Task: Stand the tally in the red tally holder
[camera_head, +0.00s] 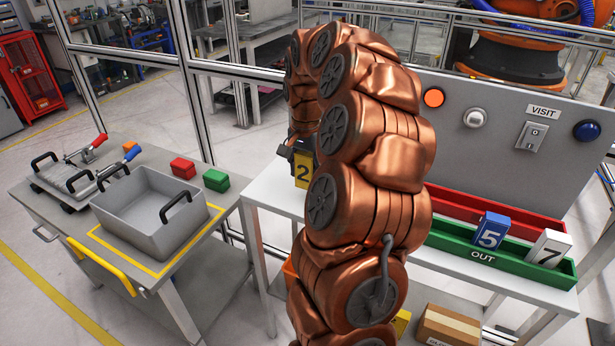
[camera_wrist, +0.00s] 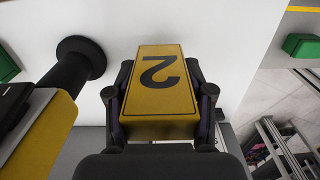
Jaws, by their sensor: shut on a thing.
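The tally, a yellow block with a black 2 (camera_head: 304,171), is held in my gripper (camera_head: 292,150) near the left end of the white table. In the wrist view the tally (camera_wrist: 158,95) sits between both fingers (camera_wrist: 158,78), its number upside down. Most of my gripper is hidden by my arm in the head view. The red tally holder (camera_head: 452,204) is a long red tray on the white table, right of my arm and well apart from the tally. My arm hides its left end. I see no tally in its visible part.
A green holder marked OUT (camera_head: 450,245) lies in front of the red one, with a blue 5 tally (camera_head: 489,233) and a white 7 tally (camera_head: 547,250). A grey panel (camera_head: 500,95) stands behind. The left table bears a grey bin (camera_head: 130,225) and red and green blocks.

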